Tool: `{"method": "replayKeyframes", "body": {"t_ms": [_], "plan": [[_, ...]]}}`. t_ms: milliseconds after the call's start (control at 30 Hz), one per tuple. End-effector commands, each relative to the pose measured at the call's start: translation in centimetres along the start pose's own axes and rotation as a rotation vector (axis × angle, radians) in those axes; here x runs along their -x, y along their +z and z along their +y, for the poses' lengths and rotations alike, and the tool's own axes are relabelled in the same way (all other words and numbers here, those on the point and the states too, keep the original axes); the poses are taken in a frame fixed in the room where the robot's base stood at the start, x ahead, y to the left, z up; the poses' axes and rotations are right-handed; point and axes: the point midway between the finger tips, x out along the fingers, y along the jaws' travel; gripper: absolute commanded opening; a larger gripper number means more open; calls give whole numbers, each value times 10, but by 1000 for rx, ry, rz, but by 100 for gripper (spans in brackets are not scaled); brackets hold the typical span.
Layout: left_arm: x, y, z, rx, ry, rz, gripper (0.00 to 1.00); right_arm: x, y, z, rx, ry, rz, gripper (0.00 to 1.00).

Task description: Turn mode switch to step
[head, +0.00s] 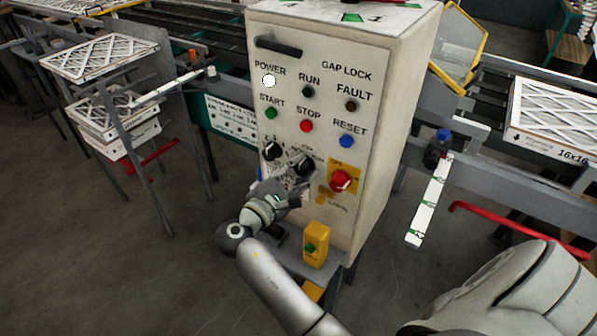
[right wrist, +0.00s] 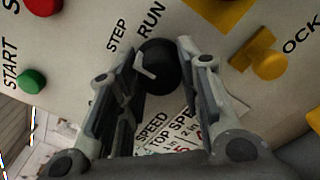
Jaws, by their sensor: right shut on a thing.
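The mode switch is a black round knob (right wrist: 158,66) with a white pointer, on the light front of the control cabinet (head: 385,80). In the right wrist view, the labels STEP (right wrist: 117,35) and RUN (right wrist: 151,20) stand beside it. The pointer slants to the upper left; its exact setting is hard to tell. My right gripper (right wrist: 160,58) is shut on the knob, a finger on each side. In the head view my right gripper (head: 297,183) reaches the lower left of the panel and partly hides the knob and its labels. My left gripper is not in view.
Another black knob (head: 272,151) is just left of the mode switch. A red rotary switch on a yellow plate (head: 341,180) is to the right. Start, stop and reset buttons (head: 306,126) are above. A yellow box with a green button (head: 316,245) stands below.

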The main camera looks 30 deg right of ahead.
Motion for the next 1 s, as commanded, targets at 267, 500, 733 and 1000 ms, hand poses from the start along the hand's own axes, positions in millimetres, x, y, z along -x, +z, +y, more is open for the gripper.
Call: {"method": "replayKeyframes", "body": {"t_ms": [267,500,733,1000], "plan": [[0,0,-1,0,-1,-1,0,0,0,0,0,-1,1,34],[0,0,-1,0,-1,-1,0,0,0,0,1,-1,1,55],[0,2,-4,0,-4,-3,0,0,0,0,1,0,0,55],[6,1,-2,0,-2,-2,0,0,2,1,45,0,0,55]]}}
